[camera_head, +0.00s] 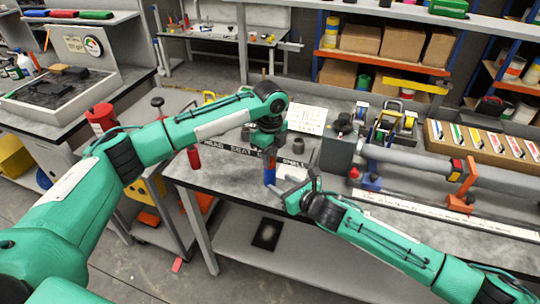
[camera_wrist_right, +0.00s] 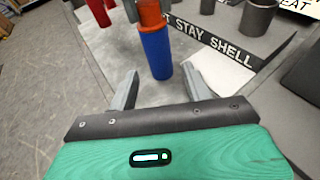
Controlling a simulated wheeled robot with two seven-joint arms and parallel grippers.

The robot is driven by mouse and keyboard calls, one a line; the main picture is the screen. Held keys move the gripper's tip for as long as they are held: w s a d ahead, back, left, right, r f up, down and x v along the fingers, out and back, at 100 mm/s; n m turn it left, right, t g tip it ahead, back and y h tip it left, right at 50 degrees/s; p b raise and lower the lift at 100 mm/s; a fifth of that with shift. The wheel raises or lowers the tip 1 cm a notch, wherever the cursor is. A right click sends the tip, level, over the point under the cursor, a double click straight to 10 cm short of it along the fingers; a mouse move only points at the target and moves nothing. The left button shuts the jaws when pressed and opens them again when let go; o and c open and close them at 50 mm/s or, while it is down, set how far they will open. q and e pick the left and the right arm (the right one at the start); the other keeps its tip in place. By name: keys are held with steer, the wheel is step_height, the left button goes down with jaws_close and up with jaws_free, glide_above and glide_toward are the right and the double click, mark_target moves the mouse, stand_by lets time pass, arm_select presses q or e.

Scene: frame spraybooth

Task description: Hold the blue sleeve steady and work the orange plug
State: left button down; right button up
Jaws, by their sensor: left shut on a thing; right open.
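My left gripper hides much of the plug in the head view. My right gripper (camera_wrist_right: 160,74) is open and empty. Its fingers point at the sleeve, one on each side of its lower end in the picture; I see no contact.
A lettered strip (camera_wrist_right: 210,42) reading "STAY SHELL" lies on the bench behind the sleeve. A red cylinder (camera_head: 194,157) stands to the left, a dark grey cup (camera_head: 298,146) behind. A long grey tube on an orange stand (camera_head: 463,190) occupies the right.

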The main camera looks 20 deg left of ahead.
mark_target(274, 179)
steer(key=shift+x, duration=2.75)
steer(key=shift+c, duration=0.2)
steer(key=c, duration=0.6)
steer(key=shift+c, duration=0.2)
arm_select(q)
steer(key=c, duration=1.9)
jaws_free()
jaws_close()
steer(key=shift+r, duration=0.75)
steer(key=shift+r, duration=2.1)
